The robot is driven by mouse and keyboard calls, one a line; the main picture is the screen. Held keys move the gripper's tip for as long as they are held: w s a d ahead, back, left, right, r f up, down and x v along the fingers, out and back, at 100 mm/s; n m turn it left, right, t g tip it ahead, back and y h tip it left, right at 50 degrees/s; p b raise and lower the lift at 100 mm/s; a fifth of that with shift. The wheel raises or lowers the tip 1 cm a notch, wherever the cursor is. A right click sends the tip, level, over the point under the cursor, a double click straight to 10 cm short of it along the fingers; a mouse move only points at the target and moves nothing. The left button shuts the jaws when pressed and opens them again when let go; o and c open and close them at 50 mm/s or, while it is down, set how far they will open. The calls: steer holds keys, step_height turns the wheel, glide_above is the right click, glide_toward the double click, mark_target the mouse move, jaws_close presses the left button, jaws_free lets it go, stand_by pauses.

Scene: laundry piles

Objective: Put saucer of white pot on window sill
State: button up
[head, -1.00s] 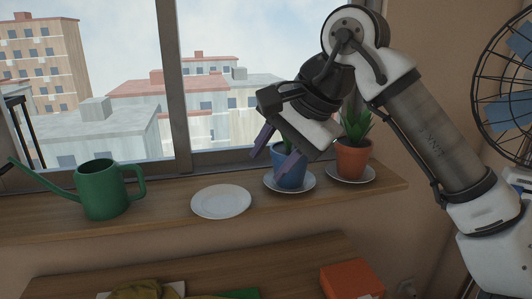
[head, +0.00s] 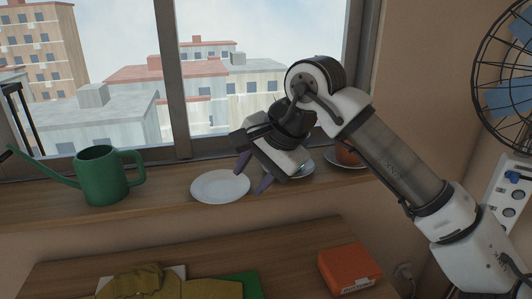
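An empty white saucer (head: 215,187) lies flat on the wooden window sill (head: 150,200), right of the green watering can. No white pot is in view. My gripper (head: 251,180) is open, its two purple fingers spread apart and pointing down-left at the saucer's right edge. I see nothing between the fingers. I cannot tell whether they touch the saucer. A second saucer (head: 307,168) shows partly behind my gripper. The blue pot seen on it earlier is hidden now.
The green watering can (head: 101,178) stands on the sill at left. A terracotta pot (head: 347,158) on its saucer is mostly hidden by my arm. Below, a wooden table (head: 70,272) holds an orange box (head: 346,270) and folded clothes (head: 140,283). A fan (head: 505,75) stands at right.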

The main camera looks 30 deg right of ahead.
mark_target(240, 194)
steer(key=shift+x, duration=2.3)
jaws_close()
